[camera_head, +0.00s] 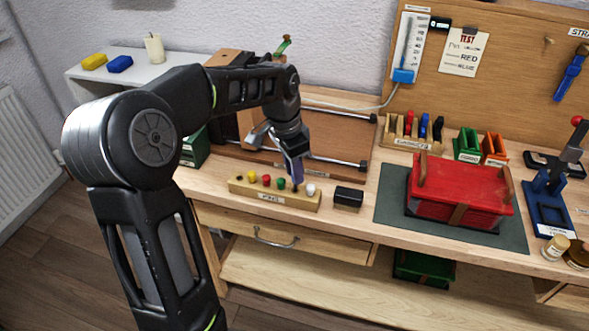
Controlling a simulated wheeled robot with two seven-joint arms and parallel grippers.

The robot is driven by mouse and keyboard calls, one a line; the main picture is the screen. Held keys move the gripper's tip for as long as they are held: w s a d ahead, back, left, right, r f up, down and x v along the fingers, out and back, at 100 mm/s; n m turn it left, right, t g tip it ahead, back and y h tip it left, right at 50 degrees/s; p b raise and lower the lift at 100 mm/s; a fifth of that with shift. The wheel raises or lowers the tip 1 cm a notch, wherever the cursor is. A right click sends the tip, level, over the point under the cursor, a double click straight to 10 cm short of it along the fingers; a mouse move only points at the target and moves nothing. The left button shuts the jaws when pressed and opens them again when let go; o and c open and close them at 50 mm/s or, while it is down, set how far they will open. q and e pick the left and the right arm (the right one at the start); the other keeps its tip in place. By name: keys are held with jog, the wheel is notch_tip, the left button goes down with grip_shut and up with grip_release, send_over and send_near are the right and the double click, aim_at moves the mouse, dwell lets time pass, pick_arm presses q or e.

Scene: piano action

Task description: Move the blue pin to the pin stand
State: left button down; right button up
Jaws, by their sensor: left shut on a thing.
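The pin stand (247,190) is a low pale wooden block with a label on its front, near the bench's front edge. Yellow, red, green and white pin heads show along its top. My left gripper (294,177) points down just over the stand, between the green and the white pin. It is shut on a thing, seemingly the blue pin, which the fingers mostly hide. I cannot tell whether this pin touches the stand. My right gripper is not in view.
A small black block (348,197) sits just right of the stand. A red box (459,190) stands on a dark green mat (393,208) further right. A rail fixture (340,147) lies behind the stand. A rack (405,141) with coloured pieces stands at the back.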

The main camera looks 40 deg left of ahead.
pick_arm(q)
jog(key=shift+f+b, duration=0.85)
jog(key=shift+f, duration=0.6)
dwell(1.6)
jog(key=c, duration=1.2)
grip_release()
jog(key=shift+o, duration=0.2)
jog(key=shift+o, duration=1)
jog(key=shift+r, duration=0.15)
jog(key=shift+r+p, duration=3)
jog(key=shift+r, duration=0.65)
